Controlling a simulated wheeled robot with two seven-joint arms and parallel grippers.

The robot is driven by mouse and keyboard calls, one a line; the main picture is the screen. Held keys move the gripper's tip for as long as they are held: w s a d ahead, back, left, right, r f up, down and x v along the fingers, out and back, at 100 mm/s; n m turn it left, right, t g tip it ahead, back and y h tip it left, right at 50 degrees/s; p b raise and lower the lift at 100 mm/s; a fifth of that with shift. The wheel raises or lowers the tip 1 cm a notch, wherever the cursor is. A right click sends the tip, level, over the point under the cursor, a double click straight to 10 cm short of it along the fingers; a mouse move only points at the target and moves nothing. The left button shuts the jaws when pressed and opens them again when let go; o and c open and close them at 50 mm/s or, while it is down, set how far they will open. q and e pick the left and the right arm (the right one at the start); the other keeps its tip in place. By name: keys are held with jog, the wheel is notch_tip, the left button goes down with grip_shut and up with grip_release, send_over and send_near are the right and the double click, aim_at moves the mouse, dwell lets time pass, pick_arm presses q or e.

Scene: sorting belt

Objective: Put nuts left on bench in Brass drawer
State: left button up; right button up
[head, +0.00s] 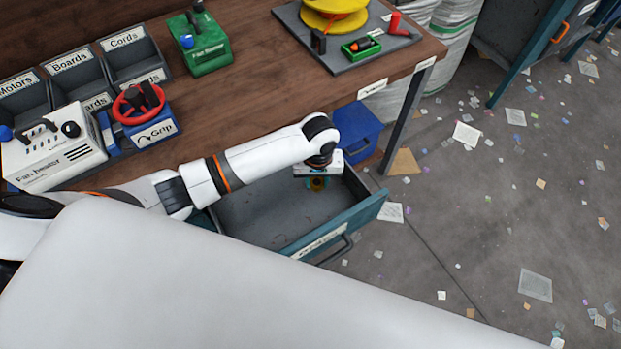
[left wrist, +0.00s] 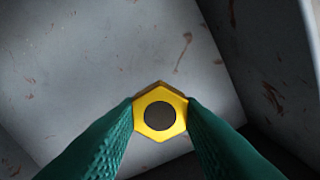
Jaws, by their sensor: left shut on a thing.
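My left gripper (head: 317,184) reaches down over the open drawer (head: 365,208), near its far right corner. It is shut on a yellow hexagonal nut (left wrist: 140,106), which sits between the two green fingertips in the left wrist view. Below the nut, the wrist view shows the bare grey drawer floor (left wrist: 120,50) with rust-coloured scuffs. The drawer has a blue-green frame and a label on its front that I cannot read. No other nut shows in the drawer or on the bench (head: 270,100). My right gripper is not in view.
On the bench stand labelled bins (head: 75,75), a white fan heater (head: 55,150), a red-handled grip device (head: 150,125), a green box (head: 208,50) and a grey board (head: 350,60). A blue bin (head: 357,128) is beside the drawer. Paper scraps litter the floor.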

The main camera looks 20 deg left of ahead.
pick_arm(q)
send_over(317, 196)
jog(key=shift+f+b, duration=0.3)
jog(key=shift+f, duration=1.8)
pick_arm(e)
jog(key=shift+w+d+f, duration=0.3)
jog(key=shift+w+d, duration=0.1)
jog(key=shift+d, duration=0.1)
pick_arm(q)
jog(key=shift+f, duration=0.65)
jog(key=o, duration=1)
jog(key=shift+r, duration=0.15)
notch_tip(317, 196, up, 13)
jog(key=shift+p, duration=0.85)
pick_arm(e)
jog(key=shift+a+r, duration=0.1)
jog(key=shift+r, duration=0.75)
